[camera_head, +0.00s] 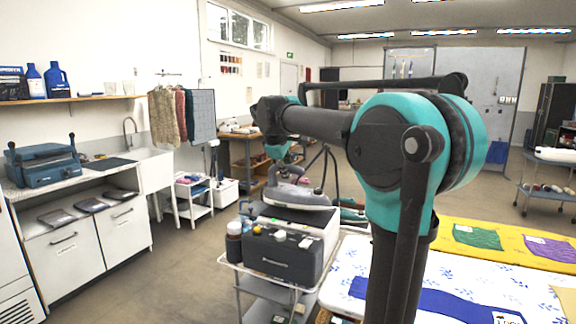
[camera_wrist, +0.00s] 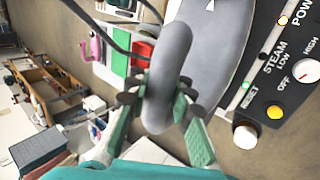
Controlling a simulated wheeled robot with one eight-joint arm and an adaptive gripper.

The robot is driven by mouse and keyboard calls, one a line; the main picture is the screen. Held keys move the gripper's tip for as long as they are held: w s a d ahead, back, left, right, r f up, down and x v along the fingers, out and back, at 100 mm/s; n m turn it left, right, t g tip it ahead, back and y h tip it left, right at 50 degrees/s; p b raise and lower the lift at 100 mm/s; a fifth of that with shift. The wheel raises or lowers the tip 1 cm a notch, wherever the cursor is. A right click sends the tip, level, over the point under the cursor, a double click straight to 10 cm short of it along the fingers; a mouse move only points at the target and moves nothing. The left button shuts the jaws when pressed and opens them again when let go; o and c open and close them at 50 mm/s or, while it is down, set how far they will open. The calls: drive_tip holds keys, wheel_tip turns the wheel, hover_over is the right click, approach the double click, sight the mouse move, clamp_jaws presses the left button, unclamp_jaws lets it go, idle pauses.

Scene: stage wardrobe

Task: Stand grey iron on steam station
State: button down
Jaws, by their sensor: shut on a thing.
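The grey iron (camera_head: 300,194) is over the top of the steam station (camera_head: 285,265), sole side down and roughly level. Whether it touches the station's top cannot be told. In the wrist view my gripper (camera_wrist: 158,97) is shut on the iron's grey handle (camera_wrist: 172,62), one finger on each side. The iron's body (camera_wrist: 222,35) lies beside the station's dark control panel (camera_wrist: 268,95), with its knobs and lit buttons. In the head view my gripper's fingers are small and hard to make out at the handle.
The station stands on a trolley (camera_head: 262,287) with a dark bottle (camera_head: 234,243) at its left corner. A pressing table (camera_head: 450,275) with blue, green and purple cloths is close on the right. Open floor (camera_head: 185,265) lies to the left, before the white cabinets (camera_head: 75,250).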

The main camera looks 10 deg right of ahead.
drive_tip(key=shift+f, duration=1)
drive_tip(key=c, duration=1.3)
unclamp_jaws()
drive_tip(key=shift+f, duration=0.1)
drive_tip(key=v, duration=1.2)
